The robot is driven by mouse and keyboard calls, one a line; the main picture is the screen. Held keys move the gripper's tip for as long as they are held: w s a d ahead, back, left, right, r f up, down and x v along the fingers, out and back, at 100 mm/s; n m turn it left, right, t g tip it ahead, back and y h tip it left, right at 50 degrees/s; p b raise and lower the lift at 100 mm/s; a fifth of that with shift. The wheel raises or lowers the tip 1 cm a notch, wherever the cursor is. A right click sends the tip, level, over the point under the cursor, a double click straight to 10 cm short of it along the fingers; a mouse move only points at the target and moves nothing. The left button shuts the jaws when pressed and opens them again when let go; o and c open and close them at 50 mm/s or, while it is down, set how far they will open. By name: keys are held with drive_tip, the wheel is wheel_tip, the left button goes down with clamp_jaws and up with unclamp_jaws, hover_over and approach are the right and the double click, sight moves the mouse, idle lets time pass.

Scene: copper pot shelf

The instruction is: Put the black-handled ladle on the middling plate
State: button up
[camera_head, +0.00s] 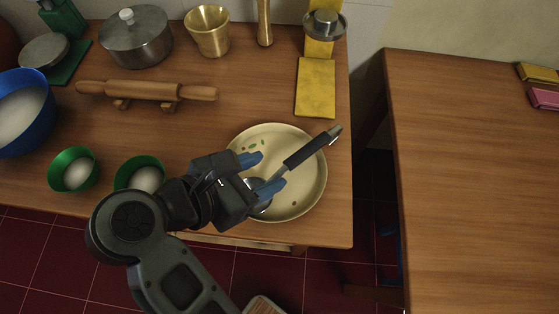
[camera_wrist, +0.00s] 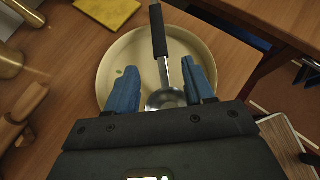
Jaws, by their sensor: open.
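The black-handled ladle (camera_head: 306,152) lies in the cream plate (camera_head: 312,190) near the front right of the wooden table. Its metal bowl rests inside the plate, and its handle crosses the rim at the upper right. In the wrist view the ladle (camera_wrist: 159,38) lies across the plate (camera_wrist: 200,42), with its bowl between my fingers. My gripper (camera_head: 268,172) is open over the plate, with blue fingertips on either side of the ladle and apart from it. My gripper also shows in the wrist view (camera_wrist: 162,88). No other plate is clearly in view.
Two green bowls with eggs (camera_head: 73,171) stand left of my gripper. A rolling pin (camera_head: 148,91), a pot (camera_head: 136,40), a brass cup (camera_head: 208,32) and a yellow board (camera_head: 316,88) lie farther back. A second wooden table (camera_head: 475,180) stands right, across a gap, mostly clear.

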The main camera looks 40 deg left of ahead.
drive_tip(key=shift+v, duration=1.1)
drive_tip(key=shift+w+d, duration=0.1)
